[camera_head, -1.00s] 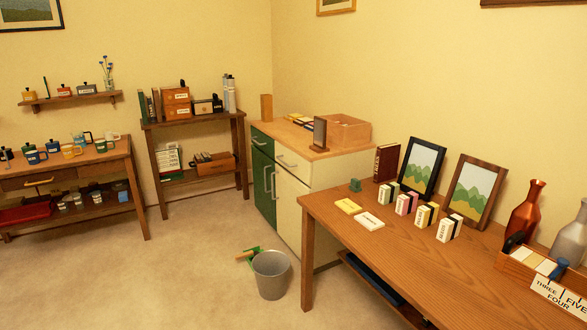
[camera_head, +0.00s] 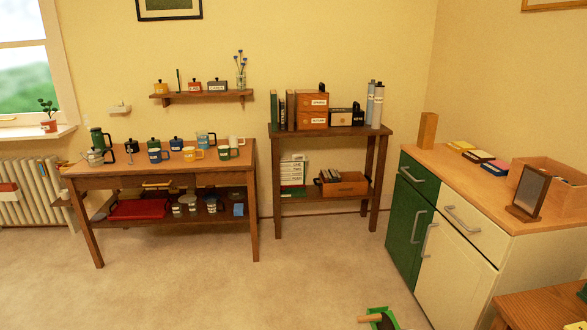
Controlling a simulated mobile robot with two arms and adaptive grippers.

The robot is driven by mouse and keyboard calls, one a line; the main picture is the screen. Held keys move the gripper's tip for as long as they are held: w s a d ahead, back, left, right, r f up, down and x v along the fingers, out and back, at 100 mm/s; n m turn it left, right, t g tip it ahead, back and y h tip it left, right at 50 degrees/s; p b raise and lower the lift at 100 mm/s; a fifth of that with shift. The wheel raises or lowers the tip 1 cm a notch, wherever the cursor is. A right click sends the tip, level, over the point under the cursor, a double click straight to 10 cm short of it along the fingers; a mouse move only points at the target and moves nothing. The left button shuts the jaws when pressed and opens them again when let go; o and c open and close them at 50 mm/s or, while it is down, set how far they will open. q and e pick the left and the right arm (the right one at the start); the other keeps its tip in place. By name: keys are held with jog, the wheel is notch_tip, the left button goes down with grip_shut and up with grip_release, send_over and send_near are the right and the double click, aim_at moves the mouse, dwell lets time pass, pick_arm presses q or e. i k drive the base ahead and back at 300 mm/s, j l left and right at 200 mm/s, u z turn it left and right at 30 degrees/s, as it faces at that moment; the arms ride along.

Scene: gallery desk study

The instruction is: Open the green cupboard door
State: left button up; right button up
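The green cupboard door (camera_head: 408,232) is on the left half of the cabinet at the right of the head view. It looks shut, with a grey vertical bar handle (camera_head: 418,227) near its right edge. Above it is a green drawer front (camera_head: 418,177) with its own grey handle. Beside it is a cream door (camera_head: 455,270) with a grey handle, under a cream drawer. The cabinet has a wooden top (camera_head: 450,172). Neither of my grippers shows in the view.
A green dustpan-like item (camera_head: 382,318) lies on the floor in front of the cabinet. A wooden table corner (camera_head: 545,308) juts in at bottom right. A shelf stand (camera_head: 330,133) and a mug table (camera_head: 165,168) stand along the back wall. The middle floor is clear.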

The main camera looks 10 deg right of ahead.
aim_at(411, 215)
jog(key=i+z, duration=0.1)
jog(key=i, duration=0.75)
jog(key=i+j+z, duration=0.1)
jog(key=i, duration=0.7)
